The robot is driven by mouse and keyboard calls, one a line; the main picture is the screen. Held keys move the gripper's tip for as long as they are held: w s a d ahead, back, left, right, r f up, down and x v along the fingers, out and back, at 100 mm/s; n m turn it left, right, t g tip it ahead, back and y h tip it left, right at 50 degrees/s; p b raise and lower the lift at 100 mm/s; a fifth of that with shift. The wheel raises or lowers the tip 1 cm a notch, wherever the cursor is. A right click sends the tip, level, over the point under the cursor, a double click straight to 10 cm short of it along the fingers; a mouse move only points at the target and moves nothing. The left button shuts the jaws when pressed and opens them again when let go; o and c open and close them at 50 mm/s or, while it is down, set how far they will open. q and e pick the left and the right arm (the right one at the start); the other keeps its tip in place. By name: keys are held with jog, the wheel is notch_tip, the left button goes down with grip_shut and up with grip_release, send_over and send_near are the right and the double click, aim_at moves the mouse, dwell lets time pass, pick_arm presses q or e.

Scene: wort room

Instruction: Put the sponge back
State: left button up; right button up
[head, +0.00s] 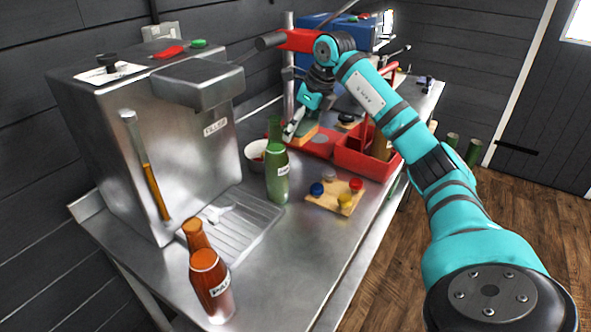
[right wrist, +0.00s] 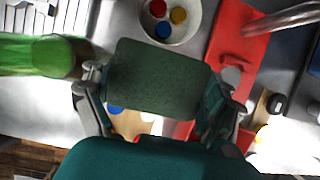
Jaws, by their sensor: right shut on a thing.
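The sponge (right wrist: 158,80) shows in the right wrist view as a dark green block between the two fingers of my right gripper (right wrist: 160,105), with a finger on each side. In the head view the right gripper (head: 298,125) is over the back of the steel bench, and the sponge (head: 304,134), with a tan side showing, is partly hidden by it. I cannot tell whether the sponge touches anything below. My left gripper is in neither view.
A green bottle (head: 277,175) stands close in front of the gripper, beside a white bowl (head: 257,152) of caps. A wooden board (head: 325,202) with coloured caps and a red carrier (head: 358,160) lie to the right. Brown bottles (head: 211,285) and a steel filler (head: 150,140) are left.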

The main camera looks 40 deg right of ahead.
send_over(296, 175)
jog(key=f, duration=0.5)
jog(key=s+f, duration=0.1)
jog(key=f, duration=0.2)
jog(key=shift+d+f, duration=0.1)
jog(key=shift+f, duration=0.9)
notch_tip(296, 175, down, 3)
jog(key=shift+p, duration=0.4)
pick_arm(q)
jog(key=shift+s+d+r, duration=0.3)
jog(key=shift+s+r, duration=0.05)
pick_arm(e)
jog(key=shift+f, duration=0.15)
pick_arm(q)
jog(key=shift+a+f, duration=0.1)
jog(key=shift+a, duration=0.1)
pick_arm(e)
jog(key=o, duration=0.9)
